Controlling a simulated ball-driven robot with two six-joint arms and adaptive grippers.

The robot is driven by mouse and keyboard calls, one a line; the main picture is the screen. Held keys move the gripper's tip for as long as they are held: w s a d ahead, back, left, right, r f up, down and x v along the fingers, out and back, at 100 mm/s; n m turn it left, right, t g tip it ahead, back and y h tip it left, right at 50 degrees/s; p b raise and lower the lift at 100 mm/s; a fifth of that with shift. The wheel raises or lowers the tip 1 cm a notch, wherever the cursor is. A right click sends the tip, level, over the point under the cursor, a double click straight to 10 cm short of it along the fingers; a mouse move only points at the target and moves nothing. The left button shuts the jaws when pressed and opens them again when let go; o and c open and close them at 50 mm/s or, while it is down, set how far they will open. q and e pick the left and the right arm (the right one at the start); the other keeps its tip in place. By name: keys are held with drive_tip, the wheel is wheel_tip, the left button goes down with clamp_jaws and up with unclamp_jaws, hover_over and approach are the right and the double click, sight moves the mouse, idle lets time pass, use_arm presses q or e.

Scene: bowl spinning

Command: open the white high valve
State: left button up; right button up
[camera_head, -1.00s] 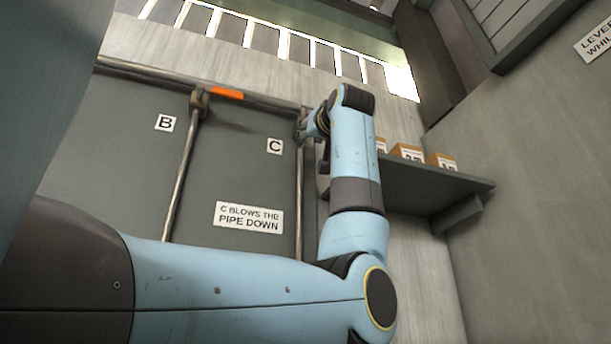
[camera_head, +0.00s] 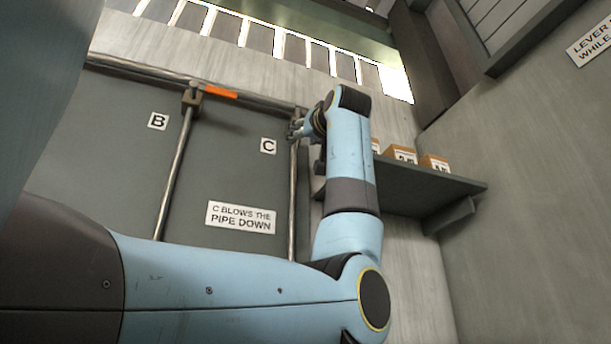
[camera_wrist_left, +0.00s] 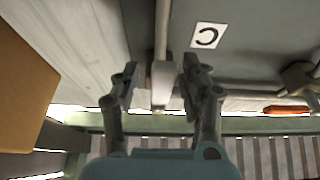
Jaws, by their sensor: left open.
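My left gripper (camera_head: 298,128) is at the top of the pipe beside the C label, seen small in the camera_head view. In the left wrist view my left gripper (camera_wrist_left: 160,72) is open, with one finger on each side of a pale whitish block (camera_wrist_left: 162,88) at the end of a pipe. This block looks like the white valve's handle, though I cannot be sure. The fingers look apart from it, with a wider gap on the left. In the camera_head view the block is hidden or too small to tell. My right gripper is not in view.
The C label (camera_head: 268,146) and a sign reading "C blows the pipe down" (camera_head: 241,216) are on the grey panel. An orange piece (camera_head: 221,91) sits on the top pipe near B. A shelf (camera_head: 420,185) with small boxes (camera_head: 401,155) is right of my arm.

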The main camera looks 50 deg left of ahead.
use_arm(q)
drive_tip(key=v, duration=1.2)
drive_tip(key=shift+w+f, duration=0.15)
